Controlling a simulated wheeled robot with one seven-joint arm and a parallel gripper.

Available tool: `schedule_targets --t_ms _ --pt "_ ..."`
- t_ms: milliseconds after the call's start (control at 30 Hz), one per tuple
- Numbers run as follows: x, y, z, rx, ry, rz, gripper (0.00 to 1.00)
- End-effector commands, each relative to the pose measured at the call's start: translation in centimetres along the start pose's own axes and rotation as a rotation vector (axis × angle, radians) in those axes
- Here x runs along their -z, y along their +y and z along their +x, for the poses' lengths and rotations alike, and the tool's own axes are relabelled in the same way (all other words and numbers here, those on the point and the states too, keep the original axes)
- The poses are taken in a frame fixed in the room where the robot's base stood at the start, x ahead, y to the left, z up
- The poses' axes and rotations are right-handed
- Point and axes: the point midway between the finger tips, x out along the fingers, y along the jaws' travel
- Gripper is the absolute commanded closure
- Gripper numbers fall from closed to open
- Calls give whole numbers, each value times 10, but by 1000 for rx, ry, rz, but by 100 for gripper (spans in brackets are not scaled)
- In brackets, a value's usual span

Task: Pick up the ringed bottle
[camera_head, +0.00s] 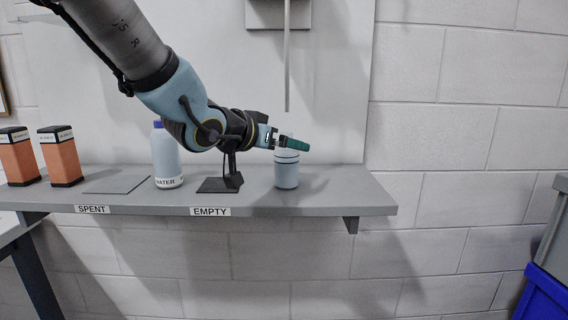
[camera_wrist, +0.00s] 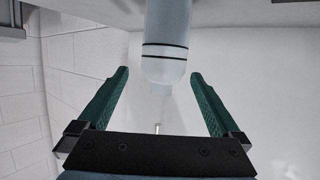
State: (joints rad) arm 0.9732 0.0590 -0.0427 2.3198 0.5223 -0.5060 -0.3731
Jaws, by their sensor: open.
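The ringed bottle (camera_head: 287,174) is pale blue with dark rings near its upper part. It stands upright on the grey shelf (camera_head: 335,197), near its right end. My gripper (camera_head: 296,144) is at the height of the bottle's upper part and hides some of it in the head view. In the wrist view the ringed bottle (camera_wrist: 165,28) shows at the top centre, lined up between the spread green fingertips of my gripper (camera_wrist: 160,74). The gripper is open, with a gap on each side of the bottle in that view. I cannot tell the exact depth between them.
A WATER bottle (camera_head: 166,160) with a blue cap and a black stand (camera_head: 222,184) are left of the ringed bottle. A grey plate (camera_head: 117,184) and two orange boxes (camera_head: 62,158) are farther left. A thin vertical rod (camera_head: 287,70) hangs above the ringed bottle.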

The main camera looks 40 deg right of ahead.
Motion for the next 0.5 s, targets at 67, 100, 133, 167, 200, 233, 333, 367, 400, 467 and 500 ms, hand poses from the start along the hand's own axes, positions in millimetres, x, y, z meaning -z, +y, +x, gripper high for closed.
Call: schedule_targets --t_ms 67,100,133,167,200,233,333,367,400,467,500 --pt "-1 0 5 0 -1 0 0" --pt "0 0 7 0 -1 -1 0" --pt "0 0 8 1 -1 -1 0" --pt "-1 -1 10 1 -2 -2 0" --pt "-1 -1 13 1 -3 -1 0" --pt "-2 -2 16 1 -4 -1 0" --pt "-3 -3 29 0 -5 -2 0" --pt "-4 -4 33 0 -5 -1 0" --pt "-5 -4 38 0 -5 0 0" --pt "-5 -5 46 1 -3 -2 0" --pt "-5 -5 50 1 -3 -1 0"
